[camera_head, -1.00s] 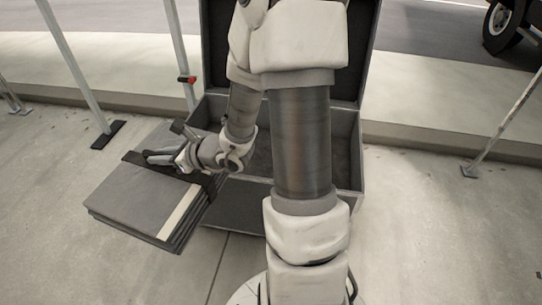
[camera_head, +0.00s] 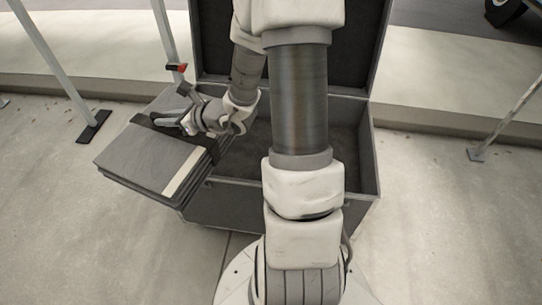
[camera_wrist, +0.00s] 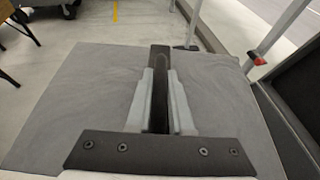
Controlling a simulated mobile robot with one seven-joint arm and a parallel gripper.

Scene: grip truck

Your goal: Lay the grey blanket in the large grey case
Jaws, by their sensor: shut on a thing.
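The grey blanket (camera_head: 146,158) is a folded stack with a pale stripe and a black strap. My gripper (camera_head: 176,116) is shut on the strap and holds the blanket in the air, roughly level. In the wrist view the two fingers (camera_wrist: 160,100) clamp the black strap, with the blanket (camera_wrist: 75,105) spread out on both sides. The large grey case (camera_head: 371,160) stands open with its lid (camera_head: 355,45) up at the back. The blanket is at the left of the case, and its right part overlaps the case's left side in the head view. My arm hides part of the case's inside.
Metal stand legs (camera_head: 52,65) rise at the left, and one with a red clip (camera_head: 177,67) is close behind my gripper. Another leg (camera_head: 507,115) stands at the right. A truck wheel (camera_head: 505,12) shows at the back right.

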